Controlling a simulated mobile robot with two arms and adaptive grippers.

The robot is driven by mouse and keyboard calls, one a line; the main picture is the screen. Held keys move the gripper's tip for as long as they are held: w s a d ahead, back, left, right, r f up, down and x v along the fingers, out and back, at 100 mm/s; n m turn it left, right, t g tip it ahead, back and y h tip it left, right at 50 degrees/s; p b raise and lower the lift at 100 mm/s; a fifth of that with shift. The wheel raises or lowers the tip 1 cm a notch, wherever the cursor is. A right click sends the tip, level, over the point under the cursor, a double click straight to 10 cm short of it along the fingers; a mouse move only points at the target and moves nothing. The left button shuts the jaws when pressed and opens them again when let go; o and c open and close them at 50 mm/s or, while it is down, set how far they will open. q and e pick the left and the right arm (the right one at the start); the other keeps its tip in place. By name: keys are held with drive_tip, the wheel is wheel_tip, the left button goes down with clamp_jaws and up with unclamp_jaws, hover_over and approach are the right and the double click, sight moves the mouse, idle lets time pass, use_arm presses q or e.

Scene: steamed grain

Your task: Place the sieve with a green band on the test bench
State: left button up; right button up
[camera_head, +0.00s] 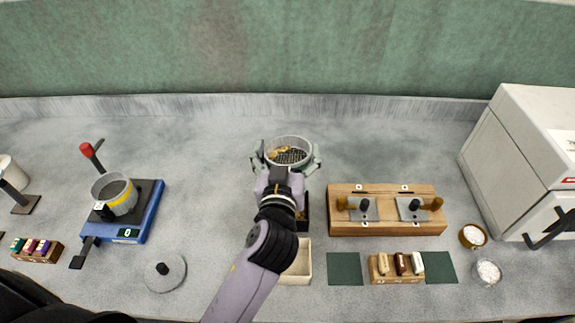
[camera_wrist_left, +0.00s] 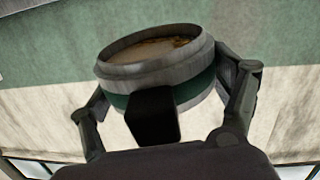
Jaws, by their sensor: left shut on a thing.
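The sieve with a green band (camera_wrist_left: 160,68) shows in the left wrist view as a round grey ring, with brownish grain visible inside its rim. In the head view the sieve (camera_head: 289,150) shows its dark mesh and a few orange-brown bits. My left gripper (camera_head: 286,160) is shut on the sieve, one finger at each side, and holds it toward the back middle of the grey bench (camera_head: 225,190). I cannot tell how far it is above the surface. My right gripper is not in view.
A sieve with a yellow band (camera_head: 122,199) sits on a blue device (camera_head: 148,212) at left. A grey disc lid (camera_head: 165,273) lies in front. A wooden block (camera_head: 388,224) and small bowls (camera_head: 472,236) are right, beside a white oven-like box (camera_head: 515,165). A beige tray (camera_head: 299,268) is near my arm.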

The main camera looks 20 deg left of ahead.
use_arm(q)
drive_tip(key=shift+f+m+t+b, duration=0.1)
drive_tip(key=shift+m+t+b, duration=0.35)
drive_tip(key=shift+b, duration=0.4)
drive_tip(key=shift+r, duration=0.25)
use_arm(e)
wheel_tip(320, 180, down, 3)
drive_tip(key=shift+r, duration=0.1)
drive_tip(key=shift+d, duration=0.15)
